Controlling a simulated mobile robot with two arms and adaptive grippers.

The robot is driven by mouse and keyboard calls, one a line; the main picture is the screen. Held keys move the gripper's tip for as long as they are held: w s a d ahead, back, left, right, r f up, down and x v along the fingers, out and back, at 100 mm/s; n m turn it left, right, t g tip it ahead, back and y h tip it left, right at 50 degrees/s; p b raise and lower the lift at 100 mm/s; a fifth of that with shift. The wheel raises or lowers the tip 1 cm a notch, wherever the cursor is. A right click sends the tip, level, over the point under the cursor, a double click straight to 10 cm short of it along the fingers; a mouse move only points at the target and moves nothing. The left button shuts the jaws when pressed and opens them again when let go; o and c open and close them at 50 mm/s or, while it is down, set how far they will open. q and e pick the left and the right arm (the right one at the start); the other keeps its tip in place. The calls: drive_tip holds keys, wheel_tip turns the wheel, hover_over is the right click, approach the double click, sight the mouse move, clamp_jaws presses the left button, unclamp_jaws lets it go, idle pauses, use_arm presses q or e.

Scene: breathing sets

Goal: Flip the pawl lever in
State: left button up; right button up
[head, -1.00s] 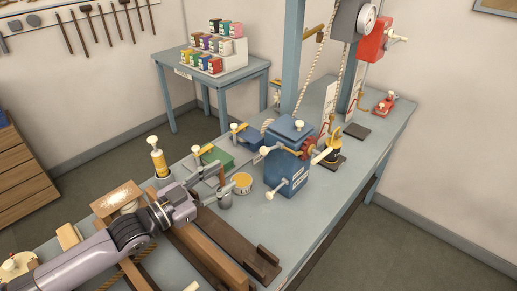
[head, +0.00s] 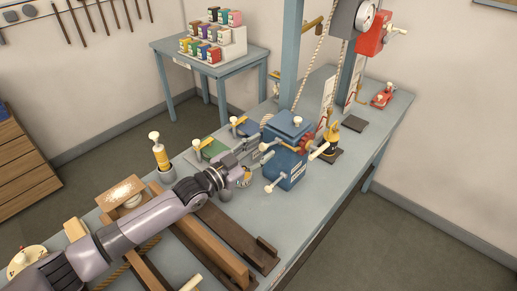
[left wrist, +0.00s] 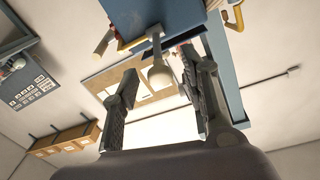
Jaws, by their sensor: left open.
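The blue winch box (head: 287,165) stands on the bench with a red toothed wheel (head: 306,143) at its right. Levers with cream knobs stick out of it; a lever at its upper left (head: 265,147) is close to my left gripper (head: 258,153). I cannot tell for sure which lever is the pawl. In the left wrist view my left gripper (left wrist: 160,66) is open, and a cream-knobbed lever (left wrist: 160,76) from the blue box (left wrist: 165,16) shows between its fingers, not gripped. My right gripper is out of view.
A brown rail (head: 240,238) lies in front. A blue post (head: 292,60) rises behind the box.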

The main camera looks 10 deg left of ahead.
use_arm(q)
clamp_jaws()
idle(0.4)
idle(0.4)
